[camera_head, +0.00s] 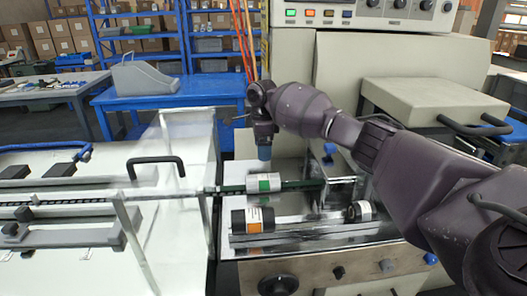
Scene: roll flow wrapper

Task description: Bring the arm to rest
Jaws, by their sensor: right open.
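My right arm (400,160) comes in from the right edge and reaches up and left across the machine. Its dark purple links bend down at the wrist near the machine's upright column. My right gripper (264,148) hangs below the wrist, above the machine bed, and is small in the picture. Its jaws are open, and I see nothing held in them. Below it, a white and green roll (263,182) lies on the green-black bar, with a visible gap between. My left gripper is not in view.
A black roll with an orange label (253,219) and a smaller black roll (359,211) lie on the metal bed (300,237). A conveyor (70,215) with a black handle (155,161) runs left. The machine's control panel (370,12) stands behind. Blue workbench (160,92) at back left.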

